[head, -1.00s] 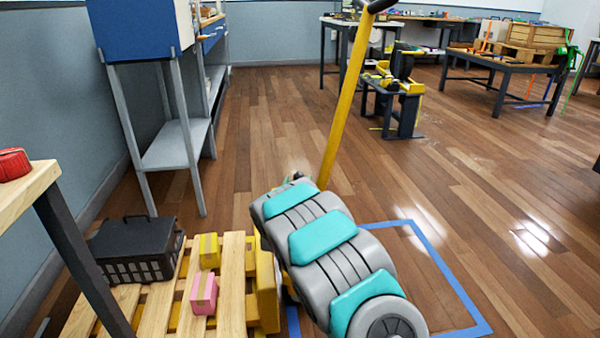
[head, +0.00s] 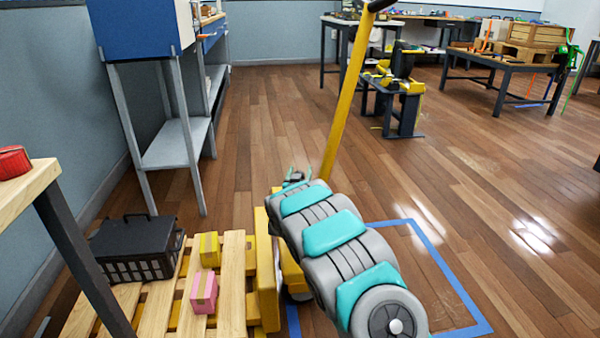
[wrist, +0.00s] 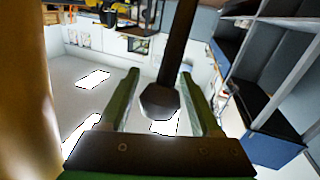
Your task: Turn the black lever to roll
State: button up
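A black lever (wrist: 161,98) with a blunt, faceted end hangs between my fingers in the wrist view. My gripper (wrist: 164,92) has two green fingers, one on each side of the lever, open with visible gaps. I cannot make out the lever there. A blurred tan-yellow shape, probably this pole, fills the left edge of the wrist view. The pole carries a black grip (head: 377,5), cut off at the top of the head view.
A yellow jack body (head: 267,265) stands beside a wooden pallet (head: 232,285) with a black crate (head: 135,250) and small boxes. A wooden-topped table (head: 30,190) is at left, a blue cabinet (head: 140,28) behind.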

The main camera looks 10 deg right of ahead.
grip_shut()
dwell(1.1)
